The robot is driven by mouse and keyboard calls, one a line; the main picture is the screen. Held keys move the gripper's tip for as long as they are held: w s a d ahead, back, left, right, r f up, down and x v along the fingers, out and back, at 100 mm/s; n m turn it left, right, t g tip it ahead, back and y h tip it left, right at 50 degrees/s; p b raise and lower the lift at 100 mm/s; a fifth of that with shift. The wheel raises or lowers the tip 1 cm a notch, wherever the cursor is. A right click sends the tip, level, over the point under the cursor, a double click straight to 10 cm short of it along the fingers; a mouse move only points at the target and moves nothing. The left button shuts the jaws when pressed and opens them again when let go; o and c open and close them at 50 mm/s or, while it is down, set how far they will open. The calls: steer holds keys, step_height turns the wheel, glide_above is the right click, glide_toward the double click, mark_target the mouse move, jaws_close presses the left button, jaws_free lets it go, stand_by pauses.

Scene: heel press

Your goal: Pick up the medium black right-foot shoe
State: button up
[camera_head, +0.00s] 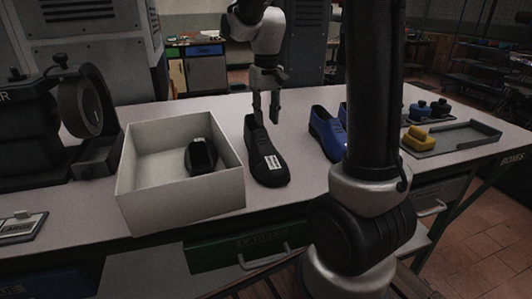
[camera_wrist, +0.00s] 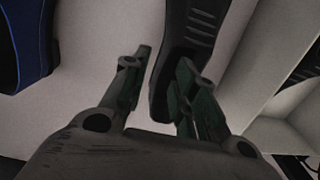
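A black shoe (camera_head: 267,160) with a white label stands upright on the table, toe towards the front; its size and foot are not legible. It also shows in the wrist view (camera_wrist: 186,45). My gripper (camera_head: 266,108) is above and behind its heel end, fingers pointing down. In the wrist view my gripper (camera_wrist: 166,60) has its fingers apart, with part of the shoe showing between and beyond them, nearer the right finger. I cannot tell whether they touch. Another black shoe-like item (camera_head: 201,157) lies inside the white box (camera_head: 180,202).
A blue shoe (camera_head: 322,130) stands to the right, also in the wrist view (camera_wrist: 22,45), partly hidden by my arm. A grey tray (camera_head: 465,137) and a yellow block-like item (camera_head: 418,138) are farther right. A dark machine (camera_head: 40,125) stands left. The box wall is close beside the shoe.

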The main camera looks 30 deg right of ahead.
mark_target(267, 131)
step_height(267, 131, down, 6)
steer(key=shift+d+r, duration=0.1)
steer(key=shift+r, duration=0.1)
jaws_close()
